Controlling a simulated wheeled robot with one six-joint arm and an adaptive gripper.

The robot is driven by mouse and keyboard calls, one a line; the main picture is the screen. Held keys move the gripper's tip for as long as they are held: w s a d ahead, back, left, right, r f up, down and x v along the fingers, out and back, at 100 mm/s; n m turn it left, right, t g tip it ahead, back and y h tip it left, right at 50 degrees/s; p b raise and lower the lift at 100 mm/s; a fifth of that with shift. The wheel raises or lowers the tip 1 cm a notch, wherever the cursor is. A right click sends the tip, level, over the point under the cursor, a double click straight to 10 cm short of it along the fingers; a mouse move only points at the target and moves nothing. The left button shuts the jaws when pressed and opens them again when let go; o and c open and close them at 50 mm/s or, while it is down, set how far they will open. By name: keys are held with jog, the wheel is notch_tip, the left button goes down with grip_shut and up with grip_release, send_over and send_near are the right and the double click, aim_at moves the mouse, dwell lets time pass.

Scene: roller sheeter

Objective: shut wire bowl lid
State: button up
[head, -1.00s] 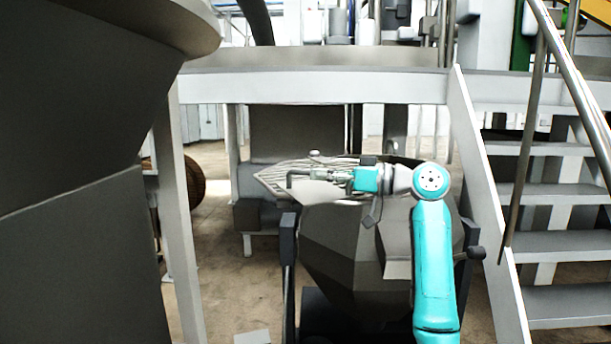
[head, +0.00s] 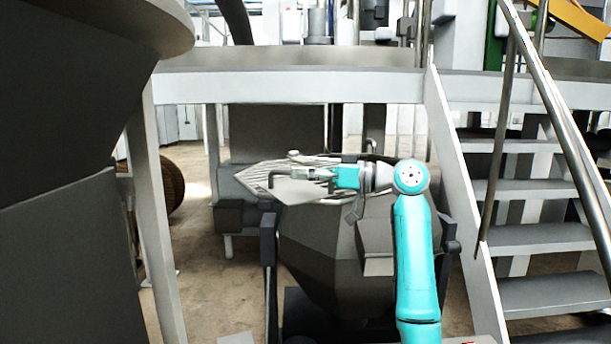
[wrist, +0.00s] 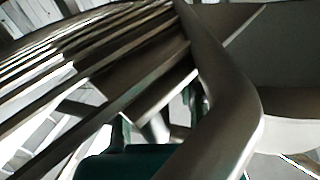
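The wire lid (head: 258,180), a pale grille of thin bars, lies over the top of the dark faceted bowl (head: 318,252) in the head view and juts past its left side. It looks tilted; I cannot tell its exact angle. My gripper (head: 305,174) reaches left across the lid's bars from the teal arm. In the wrist view the lid's bars (wrist: 85,62) and a thick frame tube (wrist: 228,100) are very close, and the teal part of my gripper shows at the bottom edge. The fingertips are hidden among the bars, so contact and opening are unclear.
A large dark hopper (head: 70,190) fills the left side of the head view. A grey platform (head: 290,88) crosses behind the bowl. Stairs (head: 535,195) with a handrail (head: 560,100) stand at the right. Some floor (head: 205,275) shows clear left of the bowl.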

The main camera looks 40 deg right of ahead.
notch_tip(320, 180, up, 8)
jog(key=shift+s+a+r, duration=0.1)
jog(key=shift+r, duration=0.8)
